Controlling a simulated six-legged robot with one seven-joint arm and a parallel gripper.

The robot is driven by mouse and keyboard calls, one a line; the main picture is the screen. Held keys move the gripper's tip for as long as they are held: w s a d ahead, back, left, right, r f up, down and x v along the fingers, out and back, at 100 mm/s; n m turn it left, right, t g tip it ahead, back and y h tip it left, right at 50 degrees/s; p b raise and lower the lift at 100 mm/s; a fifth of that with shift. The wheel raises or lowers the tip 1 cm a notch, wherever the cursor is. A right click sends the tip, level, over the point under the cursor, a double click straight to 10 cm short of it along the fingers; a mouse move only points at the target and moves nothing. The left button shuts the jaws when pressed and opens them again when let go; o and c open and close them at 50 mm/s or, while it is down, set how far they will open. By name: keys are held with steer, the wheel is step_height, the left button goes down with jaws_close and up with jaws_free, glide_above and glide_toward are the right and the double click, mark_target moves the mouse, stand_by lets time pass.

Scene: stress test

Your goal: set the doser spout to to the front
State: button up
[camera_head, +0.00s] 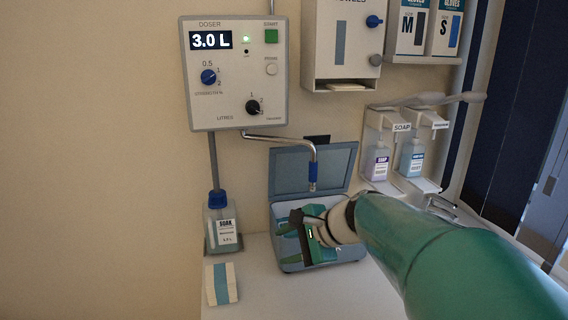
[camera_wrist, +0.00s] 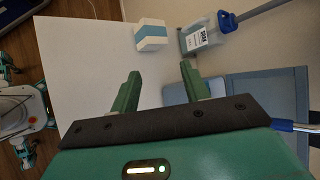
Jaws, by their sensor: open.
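The doser (camera_head: 234,110) is a grey wall box showing 3.0 L. Its spout (camera_head: 290,139) is a bent metal pipe that leaves the underside, runs to the right and turns down, with a blue sleeve (camera_head: 313,172) near its end. The spout end hangs in front of the raised lid of a blue-grey case. My gripper (camera_head: 284,242) is below and slightly left of the spout end, over the case, apart from the spout. In the wrist view my gripper (camera_wrist: 157,82) is open, with nothing between the fingers. A blue and metal piece of the spout (camera_wrist: 284,125) shows at the right edge.
The open case (camera_head: 291,266) stands on the white counter (camera_head: 262,295). A soak bottle (camera_head: 223,236) and a white-blue pack (camera_head: 221,284) are to its left. Soap dispensers (camera_head: 381,160) and a towel box (camera_head: 342,50) are on the wall at right.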

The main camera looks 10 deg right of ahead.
steer(key=w+d+r+m+t+y, duration=0.2)
steer(key=w+d+r+m+t, duration=0.15)
steer(key=w+d+m, duration=0.45)
steer(key=m+t+h, duration=0.1)
steer(key=m+t, duration=0.5)
steer(key=m, duration=0.1)
glide_toward(316, 165)
steer(key=x, duration=1.3)
steer(key=shift+w+d+f, duration=0.1)
steer(key=shift+w+f, duration=0.05)
steer(key=shift+f, duration=0.05)
jaws_close()
